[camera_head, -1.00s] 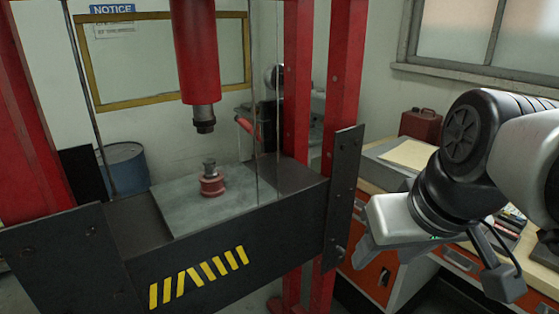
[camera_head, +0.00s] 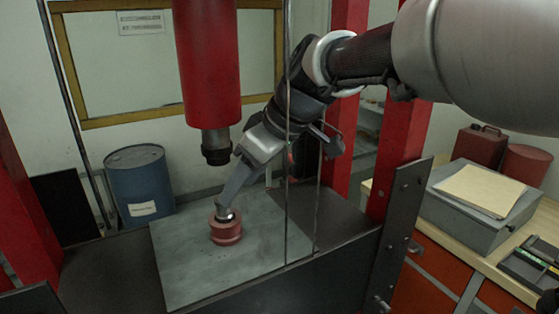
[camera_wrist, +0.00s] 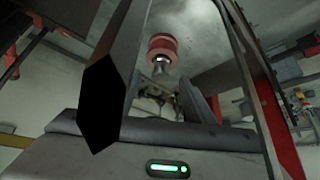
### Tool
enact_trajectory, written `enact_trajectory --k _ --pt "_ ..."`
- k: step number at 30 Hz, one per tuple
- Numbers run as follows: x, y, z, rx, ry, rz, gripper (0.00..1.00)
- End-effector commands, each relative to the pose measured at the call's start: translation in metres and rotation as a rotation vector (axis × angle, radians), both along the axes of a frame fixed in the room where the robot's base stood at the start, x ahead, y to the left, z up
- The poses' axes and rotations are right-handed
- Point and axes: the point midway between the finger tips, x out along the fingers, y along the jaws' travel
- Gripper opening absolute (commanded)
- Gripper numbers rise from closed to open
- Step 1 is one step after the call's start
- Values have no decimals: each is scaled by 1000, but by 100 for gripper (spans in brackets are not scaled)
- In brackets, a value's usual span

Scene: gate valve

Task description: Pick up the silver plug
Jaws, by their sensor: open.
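The silver plug (camera_head: 225,215) stands upright in the middle of a red ring-shaped base (camera_head: 226,231) on the press's grey plate. In the head view it is mostly hidden by my gripper (camera_head: 228,206), whose fingertips reach down from the upper right to it. In the wrist view the plug (camera_wrist: 160,67) shows beneath the red base (camera_wrist: 165,46), between my fingers. My gripper is open. I cannot tell whether a finger touches the plug.
The red press ram (camera_head: 208,75) with its dark tip hangs close to the left of my gripper. Thin vertical rods (camera_head: 287,180) pass near my wrist. Red posts (camera_head: 405,140) frame the press. The grey plate (camera_head: 185,265) is otherwise clear.

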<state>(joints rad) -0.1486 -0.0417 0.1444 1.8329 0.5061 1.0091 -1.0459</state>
Motion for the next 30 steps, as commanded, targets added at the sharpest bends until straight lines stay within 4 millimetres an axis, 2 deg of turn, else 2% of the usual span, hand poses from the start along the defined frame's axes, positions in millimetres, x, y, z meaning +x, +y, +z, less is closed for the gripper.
enact_trajectory --k 3,8,18,26,27,30 --pt "3 8 -13 0 2 0 50" --pt "5 12 -20 1 1 0 50" --pt "12 34 -59 -1 3 -1 50" --pt "13 36 -64 -2 2 -2 50" --pt "12 36 -64 -2 2 -2 48" --pt "12 35 -65 -3 3 -2 31"
